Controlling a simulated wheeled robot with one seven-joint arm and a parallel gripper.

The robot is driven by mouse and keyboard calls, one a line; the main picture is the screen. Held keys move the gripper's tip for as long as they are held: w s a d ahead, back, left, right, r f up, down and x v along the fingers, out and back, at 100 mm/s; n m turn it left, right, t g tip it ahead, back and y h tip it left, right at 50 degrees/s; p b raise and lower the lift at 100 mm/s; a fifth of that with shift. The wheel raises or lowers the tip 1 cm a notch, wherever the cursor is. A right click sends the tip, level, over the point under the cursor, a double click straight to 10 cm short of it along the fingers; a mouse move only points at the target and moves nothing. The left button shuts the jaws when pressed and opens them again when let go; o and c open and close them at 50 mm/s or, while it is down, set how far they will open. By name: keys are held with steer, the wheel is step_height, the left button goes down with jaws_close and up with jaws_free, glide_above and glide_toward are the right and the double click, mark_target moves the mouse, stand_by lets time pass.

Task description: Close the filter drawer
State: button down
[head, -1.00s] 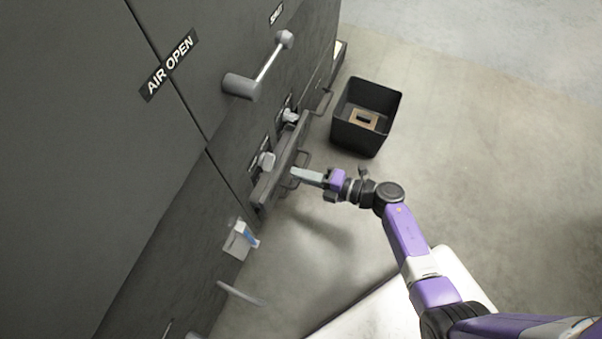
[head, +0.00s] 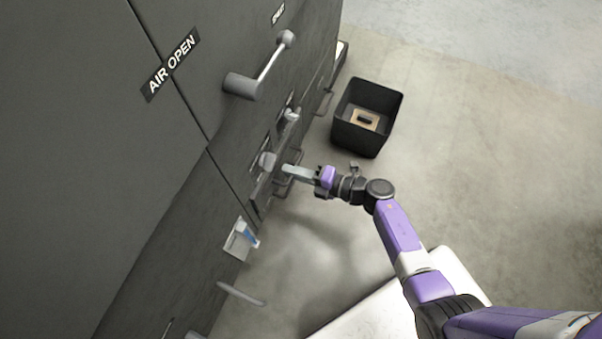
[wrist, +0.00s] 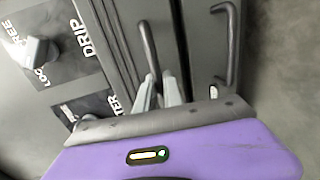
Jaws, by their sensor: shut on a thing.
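The filter drawer front (head: 262,188) is a dark grey slab low on the side of the dark cabinet. It stands close to the cabinet face; I cannot tell whether it is fully flush. Its bar handle (head: 281,186) shows on the front, and also in the wrist view (wrist: 149,45). My gripper (head: 287,169) is shut on this handle, with its pale fingers (wrist: 160,92) at the bar in the wrist view. Part of the handle is hidden by the fingers. A label ending in "TER" shows partly beside my gripper in the wrist view.
A grey knob (head: 267,160) sits above the drawer; another knob (wrist: 38,50) is by LOCK and DRIP lettering. A second handle (wrist: 232,45) is further along. A lever (head: 262,75) projects above. A black bin (head: 352,138) stands on otherwise open floor.

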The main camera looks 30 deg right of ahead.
steer(key=shift+w+a, duration=0.4)
steer(key=shift+w, duration=0.25)
steer(key=c, duration=1.5)
jaws_free()
steer(key=p+v, duration=0.2)
steer(key=v, duration=0.5)
steer(key=shift+s+d+p, duration=0.2)
steer(key=shift+s+p, duration=0.15)
steer(key=shift+p, duration=0.05)
steer(key=shift+w+d, duration=0.1)
